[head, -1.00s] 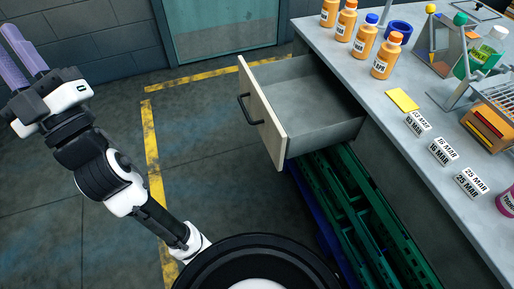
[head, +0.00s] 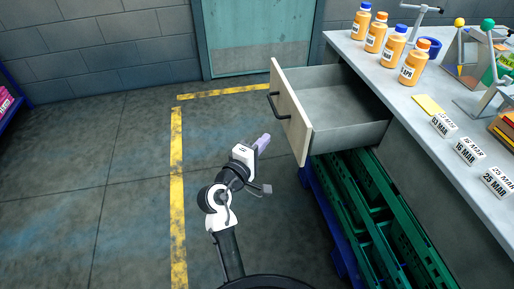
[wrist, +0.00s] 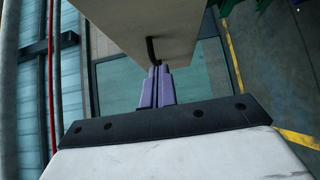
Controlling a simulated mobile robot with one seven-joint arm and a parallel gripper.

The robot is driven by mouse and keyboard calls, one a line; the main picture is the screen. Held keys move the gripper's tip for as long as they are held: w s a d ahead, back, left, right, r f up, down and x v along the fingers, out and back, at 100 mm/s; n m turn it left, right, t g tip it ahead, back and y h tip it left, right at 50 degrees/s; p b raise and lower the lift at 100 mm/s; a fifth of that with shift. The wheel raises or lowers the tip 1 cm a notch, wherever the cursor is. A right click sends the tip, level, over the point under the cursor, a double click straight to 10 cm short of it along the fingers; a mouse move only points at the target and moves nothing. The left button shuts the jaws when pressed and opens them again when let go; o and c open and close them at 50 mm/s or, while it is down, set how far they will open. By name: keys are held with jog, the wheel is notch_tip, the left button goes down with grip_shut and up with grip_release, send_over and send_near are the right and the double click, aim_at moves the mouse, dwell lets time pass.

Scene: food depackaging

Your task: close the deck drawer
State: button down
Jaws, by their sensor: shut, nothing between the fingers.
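The deck drawer (head: 340,103) is pulled far out from under the grey worktop and looks empty. Its pale front panel (head: 290,112) carries a dark bar handle (head: 274,106). My gripper (head: 264,141) is to the left of the drawer front in the head view, with its purple fingers shut and nothing between them. In the wrist view the purple fingers (wrist: 158,85) point toward the pale front panel (wrist: 150,22) and the dark handle (wrist: 151,50). The fingertips appear close to the handle there; I cannot tell whether they touch it.
Green crates (head: 378,215) stand below the drawer, under the worktop (head: 447,128). The floor left of the drawer is clear, with yellow lines (head: 178,200).

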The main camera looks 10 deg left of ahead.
jog(key=w+d+p, duration=0.1)
jog(key=w+d, duration=0.3)
jog(key=w, duration=0.1)
jog(key=shift+d+r+p, duration=0.1)
jog(key=shift+d+p, duration=0.2)
jog(key=shift+d, duration=0.1)
jog(key=shift+w+d, duration=0.1)
jog(key=shift+d, duration=0.35)
jog(key=shift+d, duration=0.1)
